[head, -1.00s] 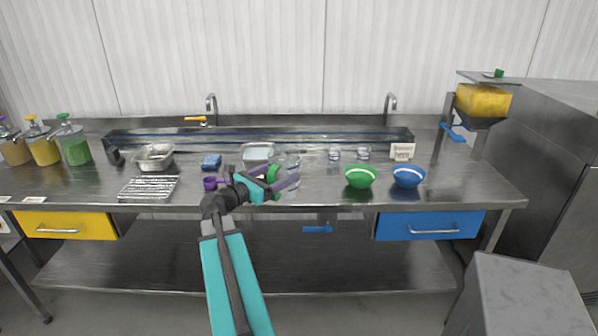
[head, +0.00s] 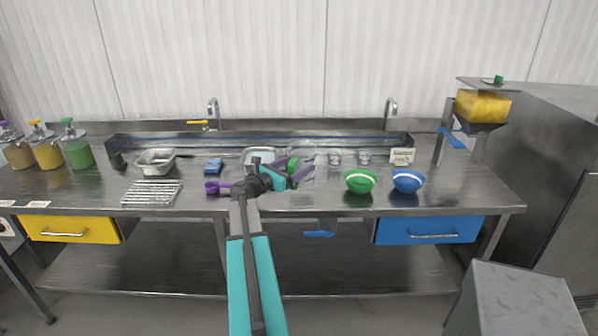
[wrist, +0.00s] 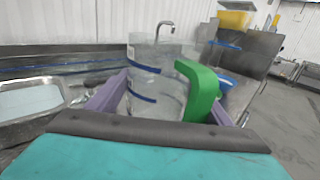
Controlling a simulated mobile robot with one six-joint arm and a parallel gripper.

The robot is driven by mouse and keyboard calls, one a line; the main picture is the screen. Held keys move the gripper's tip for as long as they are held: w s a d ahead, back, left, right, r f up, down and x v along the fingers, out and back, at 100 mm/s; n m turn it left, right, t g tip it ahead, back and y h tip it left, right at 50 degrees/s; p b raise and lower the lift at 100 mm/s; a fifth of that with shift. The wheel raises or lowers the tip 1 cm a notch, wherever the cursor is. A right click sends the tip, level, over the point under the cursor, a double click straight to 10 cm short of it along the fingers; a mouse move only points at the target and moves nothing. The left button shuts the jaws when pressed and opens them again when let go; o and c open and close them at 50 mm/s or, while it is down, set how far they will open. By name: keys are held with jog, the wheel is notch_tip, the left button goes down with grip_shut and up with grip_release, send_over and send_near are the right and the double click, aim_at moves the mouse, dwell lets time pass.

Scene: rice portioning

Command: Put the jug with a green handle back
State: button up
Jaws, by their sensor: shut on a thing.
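The clear jug (wrist: 146,78) with blue bands and a green handle (wrist: 203,90) stands roughly upright between the purple fingers of my gripper (wrist: 160,108) in the wrist view. My gripper (head: 298,174) is shut on it. In the head view the green handle (head: 293,164) shows just above the fingers, over the middle of the steel counter. The jug's clear body is faint there, and its base is hidden. I cannot tell whether it touches the counter.
A green bowl (head: 361,182) and a blue bowl (head: 408,181) stand to the right. Two small clear glasses (head: 335,159) (head: 364,159) stand behind. A tray (head: 259,155), a purple scoop (head: 218,187), a blue sponge (head: 213,166) and a wire rack (head: 151,194) lie to the left.

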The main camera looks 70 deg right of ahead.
jog(key=shift+d, duration=0.15)
jog(key=shift+d, duration=0.7)
jog(key=shift+a+f+p, duration=0.15)
jog(key=shift+f+p, duration=0.6)
jog(key=shift+f, duration=1)
jog(key=shift+f, duration=0.15)
jog(key=o, duration=1.8)
jog(key=b+v, duration=0.3)
jog(key=v, duration=0.9)
jog(key=shift+r, duration=0.25)
